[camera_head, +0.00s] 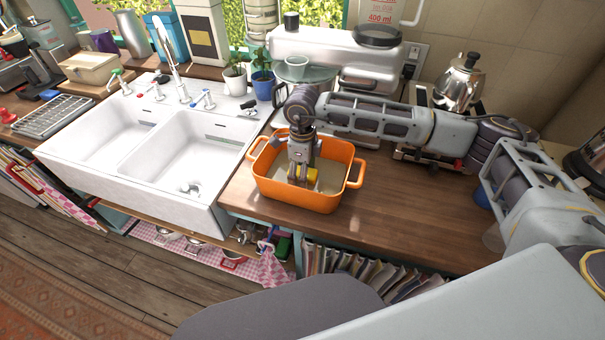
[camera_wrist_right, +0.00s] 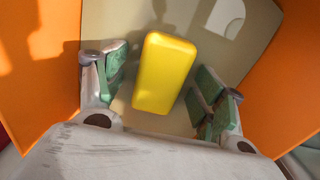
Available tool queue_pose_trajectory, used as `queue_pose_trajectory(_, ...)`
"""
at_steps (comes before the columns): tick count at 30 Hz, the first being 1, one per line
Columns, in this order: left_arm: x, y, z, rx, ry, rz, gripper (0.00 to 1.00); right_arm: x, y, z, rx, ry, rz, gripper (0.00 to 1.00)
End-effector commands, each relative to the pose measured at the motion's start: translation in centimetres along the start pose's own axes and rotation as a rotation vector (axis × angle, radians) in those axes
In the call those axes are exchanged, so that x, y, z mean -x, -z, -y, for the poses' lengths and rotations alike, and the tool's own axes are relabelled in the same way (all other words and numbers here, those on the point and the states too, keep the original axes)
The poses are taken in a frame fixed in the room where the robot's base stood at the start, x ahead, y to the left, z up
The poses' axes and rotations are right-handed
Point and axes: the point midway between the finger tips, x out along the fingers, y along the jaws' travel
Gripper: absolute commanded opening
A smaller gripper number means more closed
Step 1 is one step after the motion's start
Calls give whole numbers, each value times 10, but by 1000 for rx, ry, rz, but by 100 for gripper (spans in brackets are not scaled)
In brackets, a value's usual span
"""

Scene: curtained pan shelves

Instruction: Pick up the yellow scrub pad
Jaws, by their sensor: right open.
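The yellow scrub pad (camera_head: 312,175) lies inside the orange pan (camera_head: 329,201) on the wooden counter, partly hidden by my right gripper in the head view. In the right wrist view the yellow scrub pad (camera_wrist_right: 164,73) is a rounded block on the pan's beige floor. My right gripper (camera_head: 301,180) reaches down into the pan from above. In the right wrist view my right gripper (camera_wrist_right: 162,85) is open, with its green-padded fingers on either side of the pad. Gaps show between pad and fingers. My left gripper is not in view.
The orange pan's walls stand close around the right gripper. A white double sink (camera_head: 152,152) is to the left, with potted plants (camera_head: 263,83) behind. A silver kettle (camera_head: 458,82) stands at the back right. The counter (camera_head: 398,215) right of the pan is clear.

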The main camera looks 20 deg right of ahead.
Motion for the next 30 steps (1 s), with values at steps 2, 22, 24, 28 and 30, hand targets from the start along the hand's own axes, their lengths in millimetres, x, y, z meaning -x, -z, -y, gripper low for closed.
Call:
queue_pose_trajectory(2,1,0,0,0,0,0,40,-3,0,0,0,0,-1,70)
queue_pose_trajectory(22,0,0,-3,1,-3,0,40,-4,0,0,0,0,0,44)
queue_pose_trajectory(24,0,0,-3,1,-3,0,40,-4,0,0,0,0,0,35)
queue_pose_trajectory(28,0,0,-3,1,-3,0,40,-4,0,0,0,1,0,20)
queue_pose_trajectory(30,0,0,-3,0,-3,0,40,-4,0,0,0,1,0,20)
